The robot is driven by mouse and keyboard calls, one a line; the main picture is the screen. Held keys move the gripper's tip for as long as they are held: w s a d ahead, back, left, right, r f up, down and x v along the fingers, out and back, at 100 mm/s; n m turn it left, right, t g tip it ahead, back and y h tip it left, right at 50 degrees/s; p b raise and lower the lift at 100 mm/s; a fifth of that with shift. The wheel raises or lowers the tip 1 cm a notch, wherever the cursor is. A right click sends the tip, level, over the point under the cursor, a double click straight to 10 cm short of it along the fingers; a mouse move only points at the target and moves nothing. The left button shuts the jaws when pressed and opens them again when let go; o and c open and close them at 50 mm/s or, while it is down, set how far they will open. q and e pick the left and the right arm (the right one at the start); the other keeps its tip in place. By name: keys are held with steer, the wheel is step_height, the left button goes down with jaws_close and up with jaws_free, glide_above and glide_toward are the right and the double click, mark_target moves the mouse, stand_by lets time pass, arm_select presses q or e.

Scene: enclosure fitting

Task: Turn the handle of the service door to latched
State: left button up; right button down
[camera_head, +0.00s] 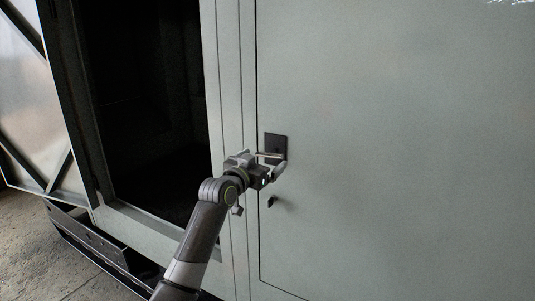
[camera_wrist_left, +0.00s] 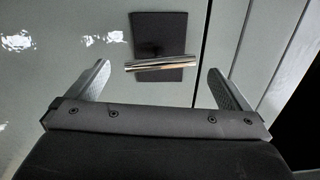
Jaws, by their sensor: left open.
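The service door (camera_head: 400,150) is a large pale grey-green panel that looks flush with its frame. Its handle is a shiny metal lever (camera_wrist_left: 158,64) on a dark square plate (camera_head: 275,141); the plate also shows in the left wrist view (camera_wrist_left: 160,28). The lever lies roughly level across the plate. My left gripper (camera_head: 271,163) is in front of the plate. In the left wrist view its two fingers (camera_wrist_left: 156,78) are spread wide, one to each side of the lever, with clear gaps. It holds nothing. My right gripper is in neither view.
A small dark fitting (camera_head: 271,201) is on the door below the handle plate. Left of the door frame is a dark open cabinet bay (camera_head: 150,100). A dark metal rail (camera_head: 90,240) runs low at the left, above a concrete floor (camera_head: 30,240).

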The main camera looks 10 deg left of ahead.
mark_target(268, 156)
arm_select(q)
steer(key=shift+p+x, duration=0.35)
steer(key=shift+x, duration=1.45)
steer(key=c, duration=0.7)
steer(key=shift+c, duration=0.2)
